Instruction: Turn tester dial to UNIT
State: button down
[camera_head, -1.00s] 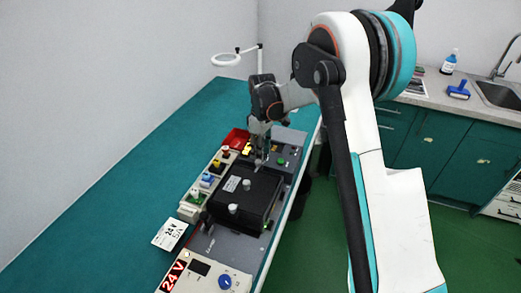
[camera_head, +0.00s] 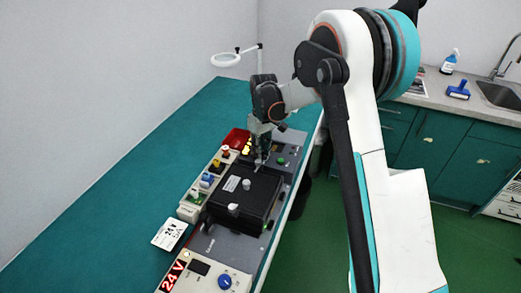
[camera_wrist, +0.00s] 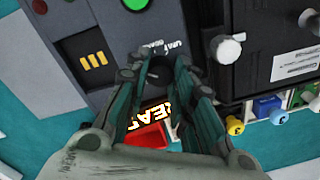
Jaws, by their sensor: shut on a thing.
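The tester (camera_wrist: 100,75) is a grey panel at the far end of the bench fixtures; it also shows in the head view (camera_head: 294,141). Its dial (camera_wrist: 160,68) is dark and sits between my fingertips, mostly hidden. White lettering beside it seems to read UNIT on one side; the other word is unclear. Where the dial points cannot be told. My gripper (camera_wrist: 163,72) is shut on the dial from above. In the head view my gripper (camera_head: 262,155) reaches down just beyond the black box.
A black box (camera_head: 258,188) with light knobs stands close beside my gripper. A row of coloured connectors (camera_head: 207,180) runs along its left. A red bin (camera_head: 236,139) lies behind. A 24 V panel (camera_head: 206,271) with a blue knob is nearer.

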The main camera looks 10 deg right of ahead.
jog(key=m, duration=0.5)
jog(key=shift+m, duration=0.3)
jog(key=m, duration=0.4)
jog(key=shift+m, duration=0.3)
jog(key=m, duration=0.4)
jog(key=shift+t, duration=0.3)
jog(key=shift+s+m+b, duration=0.1)
jog(key=shift+m+b, duration=0.2)
jog(key=shift+m, duration=2.2)
jog(key=c, duration=1.3)
grip_release()
jog(key=shift+c, duration=0.2)
